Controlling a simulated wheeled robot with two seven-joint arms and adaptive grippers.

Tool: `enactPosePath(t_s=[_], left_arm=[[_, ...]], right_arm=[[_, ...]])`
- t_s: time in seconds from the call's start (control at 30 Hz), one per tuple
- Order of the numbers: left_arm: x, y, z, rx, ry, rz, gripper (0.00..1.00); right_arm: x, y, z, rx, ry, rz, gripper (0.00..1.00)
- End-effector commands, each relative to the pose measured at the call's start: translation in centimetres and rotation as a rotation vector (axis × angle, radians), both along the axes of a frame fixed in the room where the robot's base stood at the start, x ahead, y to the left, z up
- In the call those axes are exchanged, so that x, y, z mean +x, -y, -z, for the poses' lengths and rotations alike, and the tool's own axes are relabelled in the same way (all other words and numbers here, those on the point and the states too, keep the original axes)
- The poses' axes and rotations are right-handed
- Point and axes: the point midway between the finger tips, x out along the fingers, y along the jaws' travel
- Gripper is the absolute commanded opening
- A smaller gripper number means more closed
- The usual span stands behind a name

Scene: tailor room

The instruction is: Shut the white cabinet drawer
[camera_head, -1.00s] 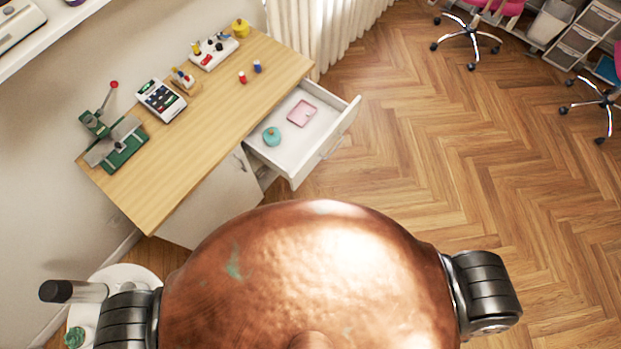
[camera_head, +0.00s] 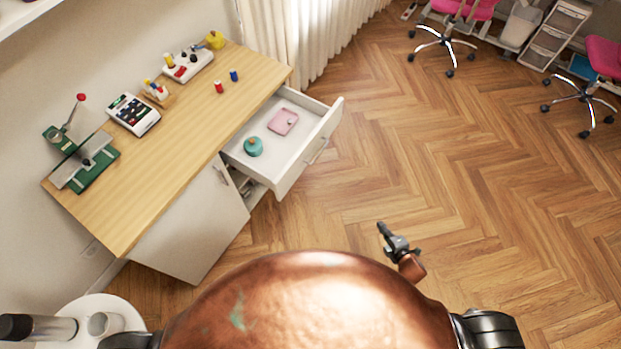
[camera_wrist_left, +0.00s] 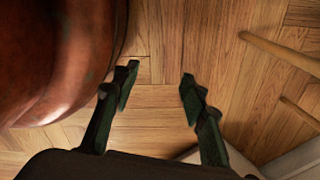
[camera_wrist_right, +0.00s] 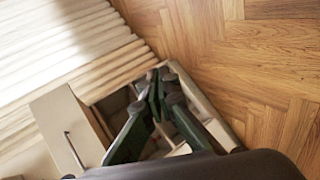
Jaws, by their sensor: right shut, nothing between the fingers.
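The white cabinet drawer (camera_head: 305,150) is pulled out from under the wooden desk top (camera_head: 190,130). Its front panel has a handle, and a pink square item (camera_head: 283,122) and a round teal item (camera_head: 253,146) lie inside. My right gripper (camera_head: 383,231) is shut and empty, apart from the drawer, in front of its panel and lower in the head view. In the right wrist view the gripper (camera_wrist_right: 155,95) appears in front of an open drawer (camera_wrist_right: 215,120). My left gripper (camera_wrist_left: 157,85) is open and empty above the floor; the head view does not show it.
A white cabinet door (camera_head: 195,230) with a handle is below the desk top, left of the drawer. A round white table (camera_head: 95,308) stands at lower left. Pink chairs (camera_head: 465,10) are at the far right. The wooden floor right of the drawer is clear.

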Motion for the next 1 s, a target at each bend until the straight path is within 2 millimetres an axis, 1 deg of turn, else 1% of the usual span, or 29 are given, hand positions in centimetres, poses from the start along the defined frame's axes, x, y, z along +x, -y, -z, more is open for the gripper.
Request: enactPosePath(t_s=[0.03, 0.07, 0.1, 0.17, 0.2, 0.3, 0.4, 0.5, 0.6, 0.67, 0.77, 1.0], left_arm=[[-0.7, 0.0, 2.9, 0.000, -0.017, -0.002, 0.40], [-0.8, 0.1, 3.8, -0.001, -0.022, -0.002, 0.40], [-1.0, 0.1, 4.9, -0.001, -0.029, -0.003, 0.40], [-1.3, 0.2, 6.4, -0.001, -0.041, -0.006, 0.40], [-1.4, 0.2, 7.3, -0.001, -0.047, -0.006, 0.40], [-1.8, 0.3, 9.2, -0.001, -0.063, -0.008, 0.40], [-2.2, 0.3, 10.4, -0.002, -0.076, -0.009, 0.40], [-2.3, 0.3, 11.0, -0.001, -0.081, -0.010, 0.40], [-2.2, 0.5, 11.1, -0.002, -0.084, -0.010, 0.40], [-2.1, 0.5, 11.1, -0.002, -0.083, -0.010, 0.40], [-1.8, 0.6, 10.9, -0.002, -0.081, -0.011, 0.40], [-0.8, 0.7, 10.8, -0.003, -0.080, -0.016, 0.40]], right_arm=[[3.3, -1.9, -1.5, -0.118, 0.137, -0.155, 0.00], [4.9, -3.2, -3.3, -0.200, 0.226, -0.249, 0.00], [6.7, -5.2, -5.9, -0.307, 0.347, -0.366, 0.00], [8.4, -8.3, -9.4, -0.467, 0.526, -0.526, 0.00], [9.0, -10.3, -11.5, -0.569, 0.642, -0.619, 0.00], [9.1, -14.6, -15.8, -0.795, 0.904, -0.799, 0.00], [8.1, -17.8, -18.5, -0.966, 1.103, -0.913, 0.00], [7.2, -19.6, -20.2, -1.075, 1.234, -0.974, 0.00], [6.9, -20.6, -21.0, -1.126, 1.295, -0.999, 0.00], [7.0, -21.1, -21.3, -1.137, 1.308, -1.002, 0.00], [7.8, -22.1, -21.5, -1.138, 1.311, -1.000, 0.00], [10.6, -25.9, -21.4, -1.137, 1.307, -0.998, 0.00]])
